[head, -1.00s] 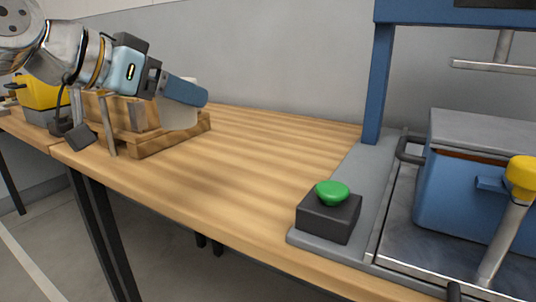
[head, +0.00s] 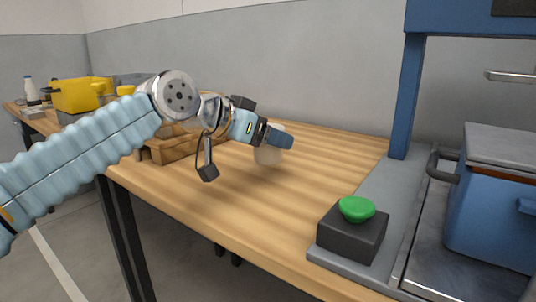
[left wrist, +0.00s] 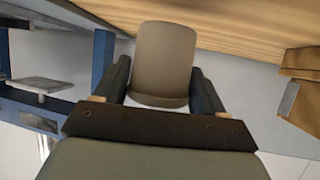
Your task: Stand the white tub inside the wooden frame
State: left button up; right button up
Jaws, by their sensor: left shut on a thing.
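The white tub (head: 268,156) is in the grip of my left gripper (head: 281,142), to the right of the wooden frame. In the left wrist view the tub (left wrist: 165,60) sits between the two dark fingers of the gripper (left wrist: 161,82). The wooden frame (head: 182,153) lies on the table, partly hidden behind my left arm. A corner of the frame (left wrist: 300,88) shows at the right of the left wrist view. My right gripper is not in view.
A green button on a black box (head: 352,230) stands at the front right, beside a blue press frame (head: 402,95) and a blue bin (head: 490,225). A yellow bin (head: 82,94) and a white bottle (head: 30,90) stand far left. The wooden table (head: 315,170) is clear between.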

aim_at(268, 152)
pick_arm(q)
notch_tip(268, 152, down, 4)
jog(key=shift+w+d+r+b, duration=0.1)
jog(key=shift+w+r+b, duration=0.05)
jog(key=shift+b, duration=0.55)
jog(key=shift+r, duration=0.1)
jog(key=o, duration=1.1)
jog(key=shift+o, duration=0.2)
